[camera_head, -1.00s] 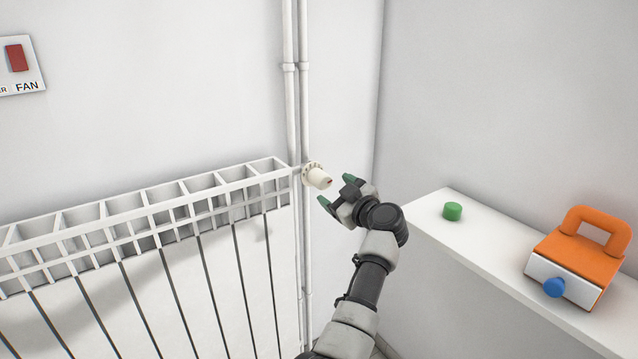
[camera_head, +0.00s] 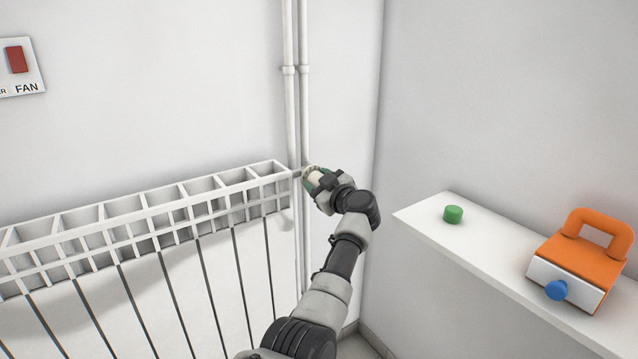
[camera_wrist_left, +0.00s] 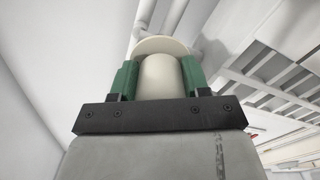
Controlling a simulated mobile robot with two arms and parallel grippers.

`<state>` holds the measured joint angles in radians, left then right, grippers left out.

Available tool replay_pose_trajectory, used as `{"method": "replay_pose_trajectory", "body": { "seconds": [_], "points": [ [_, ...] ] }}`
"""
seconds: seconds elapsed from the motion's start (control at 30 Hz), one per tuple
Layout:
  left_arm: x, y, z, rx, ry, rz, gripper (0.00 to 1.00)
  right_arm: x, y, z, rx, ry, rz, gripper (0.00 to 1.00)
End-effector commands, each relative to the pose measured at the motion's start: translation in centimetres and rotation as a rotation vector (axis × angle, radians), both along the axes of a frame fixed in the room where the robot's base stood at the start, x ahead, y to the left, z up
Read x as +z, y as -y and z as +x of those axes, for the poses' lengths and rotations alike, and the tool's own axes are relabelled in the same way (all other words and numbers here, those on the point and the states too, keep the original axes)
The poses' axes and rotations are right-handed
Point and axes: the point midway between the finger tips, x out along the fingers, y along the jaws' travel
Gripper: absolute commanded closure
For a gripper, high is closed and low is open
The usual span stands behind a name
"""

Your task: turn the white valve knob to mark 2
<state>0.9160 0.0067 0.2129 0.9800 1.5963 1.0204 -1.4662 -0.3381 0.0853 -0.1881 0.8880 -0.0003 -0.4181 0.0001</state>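The white valve knob (camera_head: 315,178) sits on the pipe at the right end of the radiator, largely covered by my left gripper (camera_head: 318,181) in the head view. In the left wrist view the cream-white knob (camera_wrist_left: 160,78) lies between the two green finger pads of my left gripper (camera_wrist_left: 160,80). The pads press against both its sides, with no clear gap. A round collar (camera_wrist_left: 165,45) shows behind the knob. The knob's pointer and mark 2 cannot be made out. My right gripper is not in view.
The white radiator (camera_head: 150,215) fills the lower left. Vertical pipes (camera_head: 304,100) run up the wall behind the knob. On the right, a white shelf (camera_head: 470,245) holds a green cylinder (camera_head: 453,214) and an orange-handled box (camera_head: 580,262). A FAN switch (camera_head: 17,60) is at upper left.

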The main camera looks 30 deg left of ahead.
Motion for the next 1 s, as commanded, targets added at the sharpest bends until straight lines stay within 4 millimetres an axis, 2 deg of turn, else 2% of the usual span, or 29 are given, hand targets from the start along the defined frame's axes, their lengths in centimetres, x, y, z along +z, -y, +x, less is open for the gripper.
{"method": "replay_pose_trajectory", "body": {
  "seconds": [0.03, 0.13, 0.43, 0.57, 0.7, 1.0],
  "points": [
    [0.0, 0.0, 0.0, 0.000, 0.000, 0.000, 0.62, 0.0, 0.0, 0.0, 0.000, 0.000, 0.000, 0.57],
    [0.0, 0.0, 0.0, 0.000, 0.000, 0.000, 0.77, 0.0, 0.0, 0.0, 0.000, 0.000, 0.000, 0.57],
    [0.0, 0.1, 0.0, -0.001, 0.032, -0.014, 0.77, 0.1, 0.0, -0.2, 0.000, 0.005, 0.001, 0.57],
    [0.0, 0.1, 0.0, -0.002, 0.086, -0.038, 0.77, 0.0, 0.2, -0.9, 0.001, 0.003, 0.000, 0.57],
    [0.1, 0.1, 0.0, -0.001, 0.176, -0.076, 0.77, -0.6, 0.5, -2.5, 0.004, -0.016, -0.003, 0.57],
    [-0.1, 0.2, 0.1, -0.002, 0.432, -0.183, 0.77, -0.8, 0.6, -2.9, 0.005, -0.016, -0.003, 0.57]
  ]
}}
